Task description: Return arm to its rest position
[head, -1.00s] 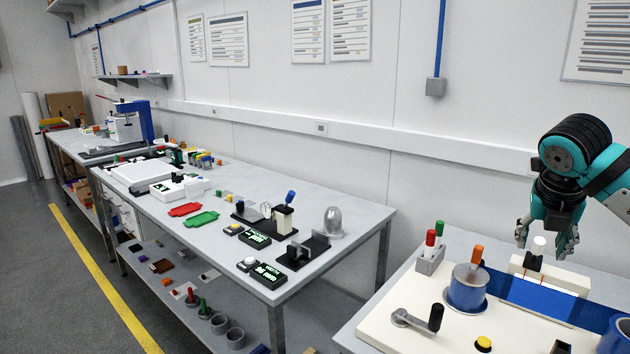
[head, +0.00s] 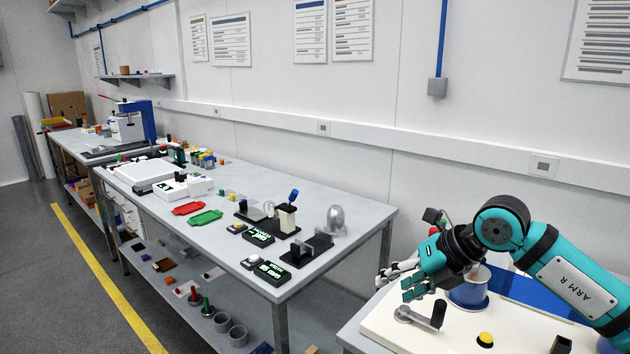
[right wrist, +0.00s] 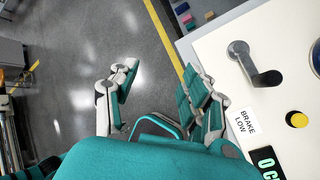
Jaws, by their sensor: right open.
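My right gripper (head: 398,283) is at the left edge of the cream-topped station in the head view, reaching out past it toward the floor. Its fingers are spread apart and hold nothing. In the right wrist view the open fingers (right wrist: 160,95) show over the grey floor and the station's edge. My right arm (head: 575,285), marked ARM R, crosses in front of the station and partly hides the blue cup (head: 468,296) and the blue strip behind it. My left gripper is in neither view.
A grey crank with a black handle (head: 438,314) stands close to the right gripper. A yellow button (head: 485,340) sits on the cream panel (head: 385,322). To the left, a long bench (head: 330,265) carries several small devices. A gap of floor lies between bench and station.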

